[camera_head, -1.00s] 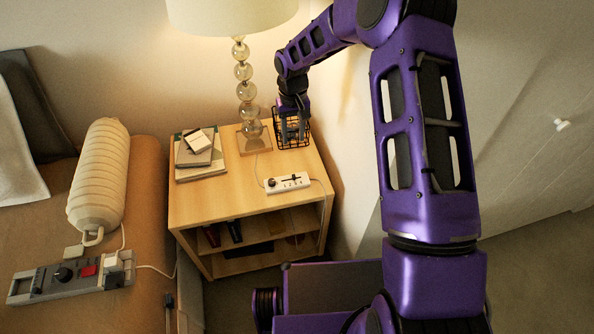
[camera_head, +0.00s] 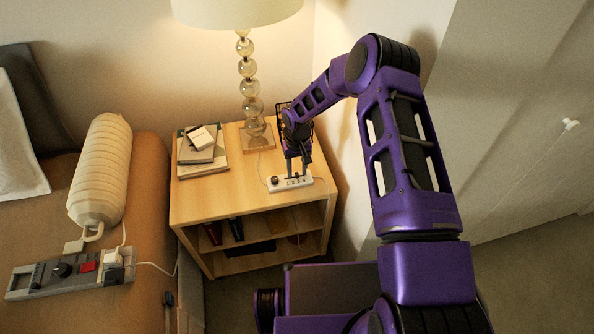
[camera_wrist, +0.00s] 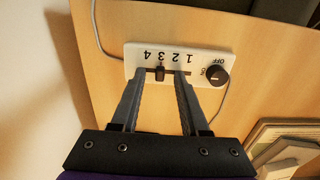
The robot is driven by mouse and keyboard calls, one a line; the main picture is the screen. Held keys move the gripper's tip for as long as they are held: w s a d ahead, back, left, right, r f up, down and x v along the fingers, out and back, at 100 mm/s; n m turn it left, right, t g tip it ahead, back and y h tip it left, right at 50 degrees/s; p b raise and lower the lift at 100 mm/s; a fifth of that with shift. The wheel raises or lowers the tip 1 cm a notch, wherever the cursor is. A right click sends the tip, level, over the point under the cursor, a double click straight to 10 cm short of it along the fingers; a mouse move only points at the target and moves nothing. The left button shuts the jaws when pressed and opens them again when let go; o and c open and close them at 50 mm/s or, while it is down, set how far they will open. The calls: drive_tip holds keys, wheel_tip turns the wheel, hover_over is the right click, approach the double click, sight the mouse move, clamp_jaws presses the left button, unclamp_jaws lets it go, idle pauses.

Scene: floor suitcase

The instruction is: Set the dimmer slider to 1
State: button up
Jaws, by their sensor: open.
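The white dimmer box (camera_head: 275,187) lies on the nightstand top. In the wrist view the dimmer box (camera_wrist: 205,57) appears upside down, with marks 1 to 4. Its dark slider knob (camera_wrist: 160,73) sits in the slot at about the 3 mark. A round black OFF dial (camera_wrist: 216,75) is at the end beside the 1. My gripper (camera_head: 298,175) is over the box, pointing down.
A bed with a grey control panel (camera_head: 45,280) is at the left. The wall is close on the right.

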drive_tip(key=shift+f, duration=0.2)
drive_tip(key=shift+c, duration=0.2)
clamp_jaws()
idle(1.2)
